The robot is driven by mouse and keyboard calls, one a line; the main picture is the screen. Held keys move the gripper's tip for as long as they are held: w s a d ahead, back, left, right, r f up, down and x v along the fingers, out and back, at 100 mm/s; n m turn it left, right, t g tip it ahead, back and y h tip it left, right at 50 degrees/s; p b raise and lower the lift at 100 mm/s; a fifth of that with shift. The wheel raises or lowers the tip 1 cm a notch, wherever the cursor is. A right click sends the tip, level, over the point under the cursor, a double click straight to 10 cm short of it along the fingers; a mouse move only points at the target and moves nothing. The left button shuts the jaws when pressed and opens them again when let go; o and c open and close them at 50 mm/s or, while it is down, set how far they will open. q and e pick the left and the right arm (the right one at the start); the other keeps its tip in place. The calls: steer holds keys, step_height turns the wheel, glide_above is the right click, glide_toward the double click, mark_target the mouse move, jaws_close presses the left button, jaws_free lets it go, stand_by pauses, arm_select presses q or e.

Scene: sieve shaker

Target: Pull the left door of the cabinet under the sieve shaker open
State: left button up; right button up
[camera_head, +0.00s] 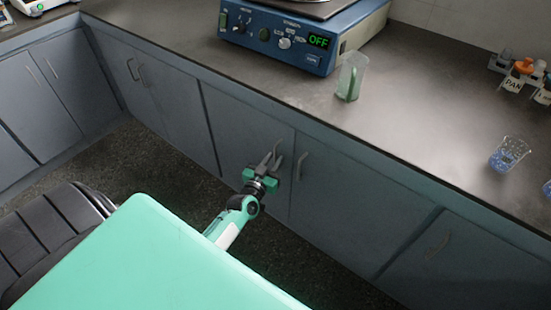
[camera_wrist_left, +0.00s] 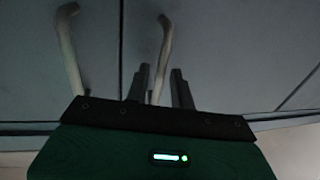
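In the head view the grey left door (camera_head: 240,118) of the cabinet under the sieve shaker (camera_head: 298,30) is shut, and so is the right door (camera_head: 350,190). The left door's handle (camera_head: 278,146) is partly hidden by my left gripper (camera_head: 270,160), which is at the door front. In the left wrist view my left gripper (camera_wrist_left: 158,88) has its fingers apart. One handle (camera_wrist_left: 164,50) shows between them, with a gap visible on either side. The right door's handle (camera_wrist_left: 66,45) stands to the left, across the door seam. My right gripper is not in view.
A beaker with a green tint (camera_head: 352,76) stands near the counter edge, right of the shaker. Another beaker (camera_head: 509,154) with blue contents is farther right. More cabinet doors (camera_head: 160,85) lie to the left. The dark floor (camera_head: 150,165) before the doors is clear.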

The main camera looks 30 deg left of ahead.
arm_select(q)
steer(key=shift+w+a, duration=0.1)
steer(key=shift+w, duration=0.8)
jaws_close()
